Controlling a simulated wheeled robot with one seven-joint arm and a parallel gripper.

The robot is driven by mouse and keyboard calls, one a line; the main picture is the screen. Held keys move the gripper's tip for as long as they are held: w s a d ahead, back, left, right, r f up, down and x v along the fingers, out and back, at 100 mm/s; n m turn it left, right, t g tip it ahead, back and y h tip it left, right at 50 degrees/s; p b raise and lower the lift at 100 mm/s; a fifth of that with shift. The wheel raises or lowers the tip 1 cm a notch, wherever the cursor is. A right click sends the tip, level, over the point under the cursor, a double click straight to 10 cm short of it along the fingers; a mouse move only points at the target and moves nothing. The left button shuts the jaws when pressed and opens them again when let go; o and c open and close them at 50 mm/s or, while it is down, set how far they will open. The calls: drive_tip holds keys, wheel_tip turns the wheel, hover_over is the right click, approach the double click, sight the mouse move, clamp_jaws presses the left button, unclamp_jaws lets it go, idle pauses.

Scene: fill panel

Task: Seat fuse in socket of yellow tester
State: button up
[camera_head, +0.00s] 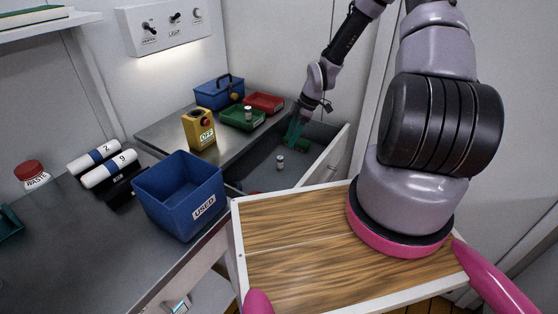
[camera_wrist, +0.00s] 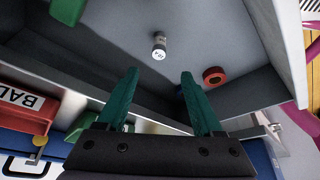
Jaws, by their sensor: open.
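A small pale cylinder, which looks like a fuse (camera_head: 280,162), stands in the open drawer. The wrist view shows this fuse (camera_wrist: 159,46) ahead of the fingertips, apart from them. A similar small cylinder (camera_head: 248,114) stands in the green tray (camera_head: 234,121). My gripper (camera_head: 292,141) is over the drawer; in the wrist view my gripper (camera_wrist: 160,74) is open, with nothing between its teal fingers.
The drawer (camera_head: 327,157) also holds a red ring (camera_wrist: 214,77) and a green object (camera_wrist: 68,9). A red tray (camera_head: 264,102) and blue toolbox (camera_head: 219,93) stand behind the tester. A blue USED bin (camera_head: 180,194) stands nearer. The drawer's walls surround the fuse.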

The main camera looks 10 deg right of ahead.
sight(280, 157)
drive_tip(key=x, duration=1.1)
drive_tip(key=shift+f, duration=0.15)
clamp_jaws()
